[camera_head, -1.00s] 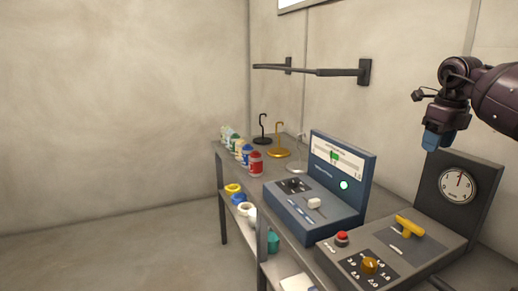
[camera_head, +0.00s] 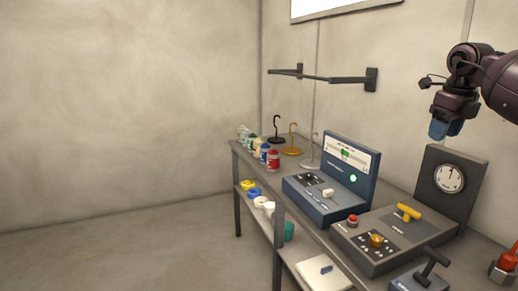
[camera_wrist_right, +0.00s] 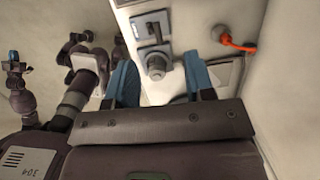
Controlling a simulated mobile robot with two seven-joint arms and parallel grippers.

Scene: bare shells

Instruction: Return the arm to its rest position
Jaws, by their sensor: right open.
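My right gripper (camera_head: 446,129) hangs at the upper right of the head view, raised above the table and apart from everything on it. Its blue fingers point down. In the right wrist view the two blue fingers (camera_wrist_right: 161,84) stand wide apart with nothing between them. Below them in that view is a light panel with a dark lever (camera_wrist_right: 155,65). My left gripper does not show in the head view. Part of my own body shows at the left of the wrist view.
A grey shelf table (camera_head: 276,197) runs along the right wall. On it stand a blue console (camera_head: 322,205), a grey console with a dial (camera_head: 449,178), a lever box (camera_head: 420,283), hooked stands (camera_head: 291,150) and several bottles (camera_head: 273,161). The floor at left is clear.

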